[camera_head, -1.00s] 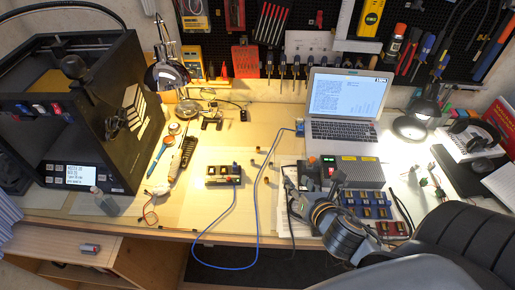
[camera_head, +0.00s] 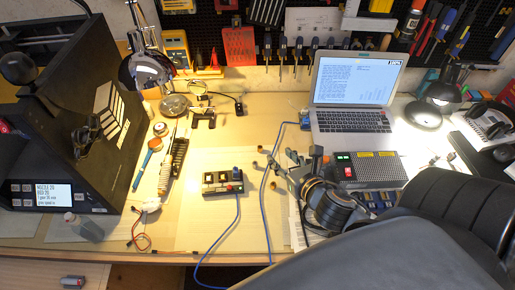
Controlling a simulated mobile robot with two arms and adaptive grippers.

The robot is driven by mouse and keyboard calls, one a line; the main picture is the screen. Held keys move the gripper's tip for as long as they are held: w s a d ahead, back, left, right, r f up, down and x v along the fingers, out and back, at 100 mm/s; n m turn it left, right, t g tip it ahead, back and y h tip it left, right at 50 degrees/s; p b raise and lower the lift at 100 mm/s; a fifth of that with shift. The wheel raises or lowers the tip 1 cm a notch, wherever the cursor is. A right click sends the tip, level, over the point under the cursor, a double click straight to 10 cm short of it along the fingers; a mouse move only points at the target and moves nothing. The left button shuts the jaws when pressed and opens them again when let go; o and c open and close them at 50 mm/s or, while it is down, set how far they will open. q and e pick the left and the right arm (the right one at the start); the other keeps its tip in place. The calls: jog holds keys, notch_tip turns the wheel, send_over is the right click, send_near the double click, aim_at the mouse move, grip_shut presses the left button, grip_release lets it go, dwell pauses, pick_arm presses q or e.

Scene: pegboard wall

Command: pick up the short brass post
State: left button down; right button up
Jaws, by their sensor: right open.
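Several small brass posts stand close together on the workbench (camera_head: 215,135), right of centre. One post (camera_head: 260,149) is at the back, one post (camera_head: 255,164) at the left, and another (camera_head: 273,185) nearer the front edge. They are too small here to tell which is the short one. My right gripper (camera_head: 283,163) is open, just to the right of the posts, with its fingers pointing left towards them. Nothing shows between its fingers. I cannot tell how high it is above the bench. My left gripper is not in view.
A blue cable (camera_head: 266,215) runs past the posts to a small button box (camera_head: 222,181). A laptop (camera_head: 352,95) stands behind, and a grey box with lit displays (camera_head: 370,170) is to the right of my gripper. A 3D printer (camera_head: 75,120) fills the left.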

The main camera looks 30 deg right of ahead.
aim_at(261, 148)
notch_tip(261, 148, down, 4)
jog(key=b, duration=0.3)
jog(key=shift+w, duration=0.1)
jog(key=shift+f, duration=0.25)
jog(key=shift+w, duration=0.2)
jog(key=x, duration=0.7)
jog(key=shift+w+d+f, duration=0.1)
jog(key=shift+w+f, duration=0.05)
jog(key=shift+w, duration=0.2)
jog(key=shift+f+x, duration=0.2)
jog(key=shift+x, duration=2.65)
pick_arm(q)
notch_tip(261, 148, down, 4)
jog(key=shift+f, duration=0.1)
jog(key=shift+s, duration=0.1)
pick_arm(e)
jog(key=shift+s, duration=0.1)
jog(key=shift+c, duration=0.6)
grip_shut()
